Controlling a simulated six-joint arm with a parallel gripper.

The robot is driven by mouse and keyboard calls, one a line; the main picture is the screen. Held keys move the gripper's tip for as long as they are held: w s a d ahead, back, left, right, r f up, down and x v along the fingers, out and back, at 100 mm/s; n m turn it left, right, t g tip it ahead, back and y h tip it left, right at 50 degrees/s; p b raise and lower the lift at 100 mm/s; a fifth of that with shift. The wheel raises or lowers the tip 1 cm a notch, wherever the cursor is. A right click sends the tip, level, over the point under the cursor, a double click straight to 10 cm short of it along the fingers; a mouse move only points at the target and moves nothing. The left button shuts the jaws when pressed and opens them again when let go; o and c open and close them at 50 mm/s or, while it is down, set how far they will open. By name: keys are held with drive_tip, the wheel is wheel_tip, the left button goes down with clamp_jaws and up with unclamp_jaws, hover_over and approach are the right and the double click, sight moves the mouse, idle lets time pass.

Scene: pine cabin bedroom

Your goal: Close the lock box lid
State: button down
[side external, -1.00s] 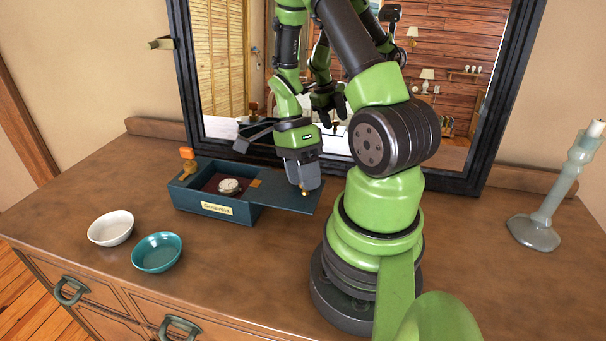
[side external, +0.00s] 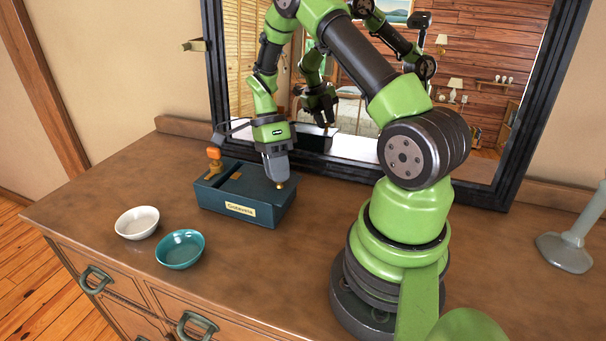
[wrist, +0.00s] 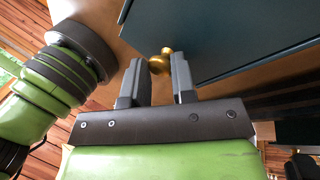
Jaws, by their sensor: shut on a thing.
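The lock box (side external: 243,208) is a dark teal box with a cream name label on its front, standing on the dresser. Its flat sliding lid (side external: 249,187) covers most of the top. A narrow dark opening shows at the left end, by an orange piece on the lid's left edge. My gripper (side external: 277,180) is over the box's right end, shut on the small brass knob (wrist: 159,62) of the lid. In the wrist view my gripper (wrist: 157,84) has the knob between its fingertips, with the teal lid surface behind.
A white bowl (side external: 137,222) and a teal bowl (side external: 180,249) are in front on the left.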

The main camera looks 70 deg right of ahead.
sight(264, 173)
drive_tip(key=shift+w, duration=1)
drive_tip(key=c, duration=1)
unclamp_jaws()
drive_tip(key=shift+o, duration=0.2)
drive_tip(key=shift+r, duration=0.1)
drive_tip(key=v, duration=0.9)
drive_tip(key=shift+r, duration=0.35)
drive_tip(key=shift+w, duration=0.15)
